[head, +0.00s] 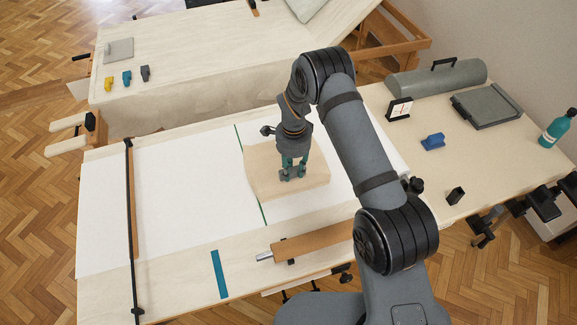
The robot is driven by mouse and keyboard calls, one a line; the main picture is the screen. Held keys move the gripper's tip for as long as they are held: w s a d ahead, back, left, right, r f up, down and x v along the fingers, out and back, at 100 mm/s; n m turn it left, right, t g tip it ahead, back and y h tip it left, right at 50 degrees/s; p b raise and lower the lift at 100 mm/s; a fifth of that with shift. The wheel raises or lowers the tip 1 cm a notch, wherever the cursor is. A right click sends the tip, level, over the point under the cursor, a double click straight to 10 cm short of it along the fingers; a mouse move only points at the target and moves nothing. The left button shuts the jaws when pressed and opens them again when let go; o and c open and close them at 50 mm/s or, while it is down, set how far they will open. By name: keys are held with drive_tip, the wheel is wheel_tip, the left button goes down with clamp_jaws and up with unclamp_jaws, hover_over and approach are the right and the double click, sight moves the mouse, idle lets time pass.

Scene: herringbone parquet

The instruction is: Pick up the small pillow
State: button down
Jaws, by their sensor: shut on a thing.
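The small pillow (265,180) is a beige, roughly square cushion in the middle of the near table. It appears to lie on or just above the white sheet; I cannot tell which. My gripper (291,177) points down at the pillow's upper middle, with its fingers closed on the fabric. The fingertips and my wrist hide part of the pillow.
The near table (185,290) carries a white sheet (185,200), a green strip, a blue strip (219,273) and a brown bar (312,243). At right stand a grey case (487,106), a blue object (433,142) and a green bottle (557,128). The sheet's left is clear.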

drive_tip(key=shift+r, duration=0.1)
drive_tip(key=shift+w+r+b, duration=0.1)
drive_tip(key=shift+r+b, duration=0.3)
drive_tip(key=shift+r, duration=0.05)
wheel_tip(320, 180, up, 3)
drive_tip(key=shift+f+b, duration=0.15)
drive_tip(key=shift+b, duration=0.65)
drive_tip(key=s+d+r+b, duration=0.4)
drive_tip(key=s+r, duration=0.3)
drive_tip(key=s, duration=0.4)
drive_tip(key=shift+r, duration=0.15)
drive_tip(key=shift+s, duration=0.1)
drive_tip(key=c, duration=1.9)
unclamp_jaws()
drive_tip(key=shift+c, duration=0.2)
drive_tip(key=c, duration=0.5)
clamp_jaws()
